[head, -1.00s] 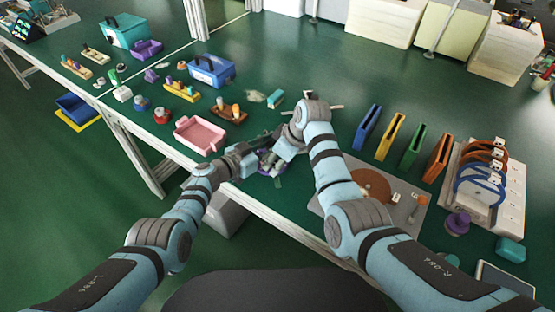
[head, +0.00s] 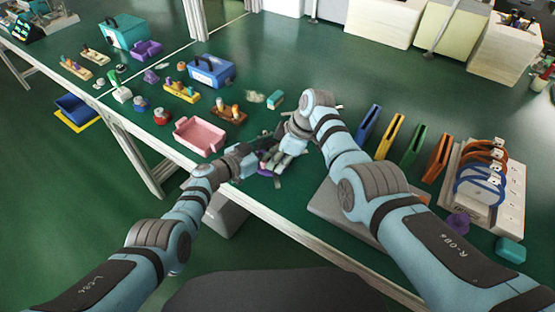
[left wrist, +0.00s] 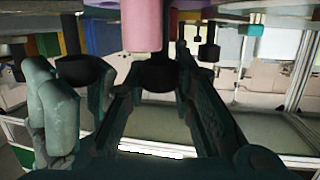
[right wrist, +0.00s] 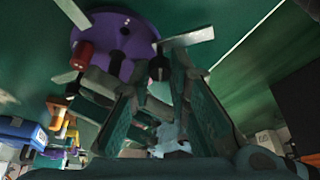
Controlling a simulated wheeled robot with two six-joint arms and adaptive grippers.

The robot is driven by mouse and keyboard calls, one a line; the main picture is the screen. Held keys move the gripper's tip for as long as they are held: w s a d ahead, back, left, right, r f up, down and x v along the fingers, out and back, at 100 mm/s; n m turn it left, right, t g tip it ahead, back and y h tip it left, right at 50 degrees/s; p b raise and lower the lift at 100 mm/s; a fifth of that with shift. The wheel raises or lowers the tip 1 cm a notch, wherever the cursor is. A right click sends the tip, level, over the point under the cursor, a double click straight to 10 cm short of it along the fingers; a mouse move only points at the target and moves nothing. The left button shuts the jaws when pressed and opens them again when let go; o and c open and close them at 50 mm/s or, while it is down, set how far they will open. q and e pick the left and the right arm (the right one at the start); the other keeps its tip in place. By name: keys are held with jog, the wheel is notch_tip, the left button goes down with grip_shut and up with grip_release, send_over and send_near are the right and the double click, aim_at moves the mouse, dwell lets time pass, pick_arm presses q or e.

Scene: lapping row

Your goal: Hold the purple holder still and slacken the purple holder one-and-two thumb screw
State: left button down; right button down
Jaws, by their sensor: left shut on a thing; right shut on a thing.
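The purple holder (head: 263,167) is mostly hidden by both grippers near the table's front edge. In the right wrist view it is a round purple body (right wrist: 112,42) with a red cylinder (right wrist: 84,55) and pale bars around it. A dark thumb screw (right wrist: 158,68) beside its rim sits at the tips of my right gripper (right wrist: 160,82). My left gripper (head: 258,150) is shut at the holder; its exact grip is hidden in the head view. In the left wrist view, a dark rounded part (left wrist: 158,74) below a pink cylinder (left wrist: 140,25) lies between its fingers.
A pink tray (head: 200,135) stands left of the grippers, with a brown peg block (head: 228,114) and teal block (head: 275,100) behind. Upright coloured slabs (head: 390,137) and a cable panel (head: 508,195) stand to the right. My right forearm covers much of a grey plate (head: 325,205).

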jog(key=c, duration=1.5)
grip_release()
jog(key=shift+a+m, duration=0.1)
jog(key=shift+m, duration=0.2)
